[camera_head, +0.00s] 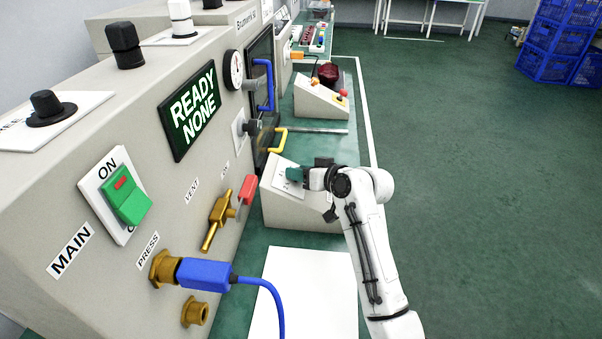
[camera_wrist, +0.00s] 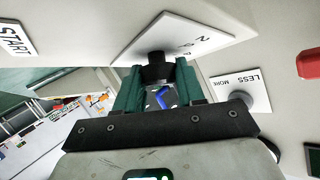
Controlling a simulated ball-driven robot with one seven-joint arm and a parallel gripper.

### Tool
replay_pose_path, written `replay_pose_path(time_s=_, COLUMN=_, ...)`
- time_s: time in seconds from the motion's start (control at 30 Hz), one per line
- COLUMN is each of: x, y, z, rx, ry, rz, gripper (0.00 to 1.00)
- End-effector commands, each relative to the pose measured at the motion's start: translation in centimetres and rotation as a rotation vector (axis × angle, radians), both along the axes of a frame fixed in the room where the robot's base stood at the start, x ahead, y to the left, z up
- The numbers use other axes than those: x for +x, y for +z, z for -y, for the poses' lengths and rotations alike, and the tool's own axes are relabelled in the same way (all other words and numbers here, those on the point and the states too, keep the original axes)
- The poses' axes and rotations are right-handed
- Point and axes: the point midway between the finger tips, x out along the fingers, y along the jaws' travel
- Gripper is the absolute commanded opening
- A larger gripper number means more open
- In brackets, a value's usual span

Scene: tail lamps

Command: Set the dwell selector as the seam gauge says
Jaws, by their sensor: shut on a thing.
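My gripper (camera_head: 293,174) reaches over the sloped grey box (camera_head: 280,209) beside the machine. In the wrist view, my gripper's two green fingers (camera_wrist: 157,88) are shut on a dark knob (camera_wrist: 155,60), which stands on a white plate with numbers (camera_wrist: 190,28). The numbers are partly cut off and the knob's pointer is hidden, so its setting cannot be read. The head view shows the plate (camera_head: 289,190) partly behind the gripper. A round white dial (camera_head: 233,70) is on the machine's front; its reading and label are too small to tell.
A dark screen (camera_head: 192,110) reads READY NONE. A LESS/MORE plate (camera_wrist: 229,79) and a red part (camera_wrist: 309,63) are near the gripper. A blue plug (camera_head: 205,274), brass valve (camera_head: 215,222) and yellow handle (camera_head: 278,139) stick out from the machine.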

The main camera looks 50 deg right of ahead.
Motion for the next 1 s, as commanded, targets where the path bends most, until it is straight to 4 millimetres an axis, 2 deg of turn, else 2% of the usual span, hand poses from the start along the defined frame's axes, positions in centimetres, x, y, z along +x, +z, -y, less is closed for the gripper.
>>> replay_pose_path(time_s=0.27, x=-0.01, y=-0.45, z=0.30, rx=-0.053, ry=0.130, rz=0.045, gripper=0.08)
replay_pose_path(time_s=1.0, x=0.14, y=-0.36, z=0.36, rx=-0.290, ry=0.723, rz=0.229, gripper=0.07)
